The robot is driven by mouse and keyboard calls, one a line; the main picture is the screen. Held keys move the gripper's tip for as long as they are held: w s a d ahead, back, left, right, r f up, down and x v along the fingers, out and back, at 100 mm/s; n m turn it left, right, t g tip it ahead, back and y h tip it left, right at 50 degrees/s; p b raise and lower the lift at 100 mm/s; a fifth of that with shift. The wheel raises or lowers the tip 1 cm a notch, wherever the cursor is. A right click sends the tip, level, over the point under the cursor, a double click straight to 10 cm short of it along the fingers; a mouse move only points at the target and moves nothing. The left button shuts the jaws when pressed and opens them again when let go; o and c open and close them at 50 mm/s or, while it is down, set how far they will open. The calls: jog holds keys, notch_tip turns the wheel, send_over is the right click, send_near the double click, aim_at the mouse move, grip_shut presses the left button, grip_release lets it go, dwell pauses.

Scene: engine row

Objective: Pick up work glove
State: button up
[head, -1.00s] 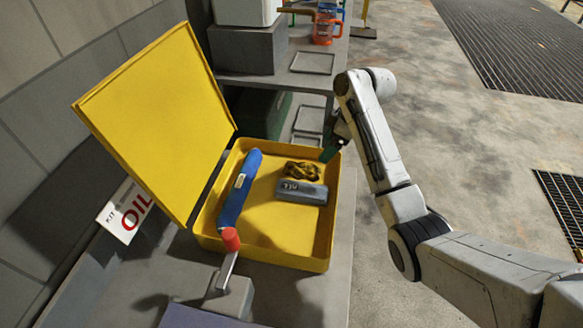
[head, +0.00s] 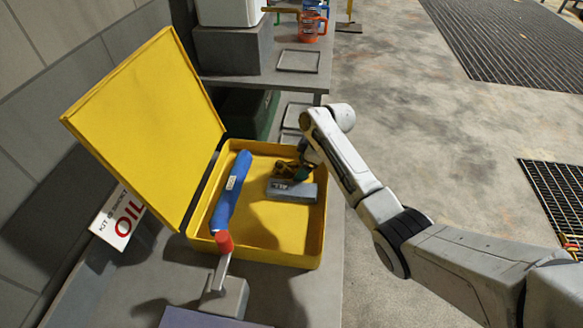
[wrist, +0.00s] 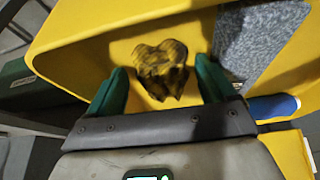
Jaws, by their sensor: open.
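The work glove (wrist: 161,70) is a crumpled, dark yellow-brown bundle on the floor of the open yellow case (head: 268,247). In the head view the glove (head: 281,166) is partly hidden by my gripper (head: 301,173), which is over the far right part of the case. In the wrist view my gripper (wrist: 160,88) is open, with one green finger on each side of the glove. The fingers do not close on it. I cannot tell exactly how far above the case floor the fingertips are.
A grey block (head: 291,190) lies close beside the glove, and a blue roll (head: 231,192) lies along the case's left side. The raised yellow lid (head: 150,120) stands at left. A red-topped lever (head: 224,243) stands in front of the case.

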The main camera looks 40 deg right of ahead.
jog(key=c, duration=0.8)
jog(key=shift+r, duration=0.15)
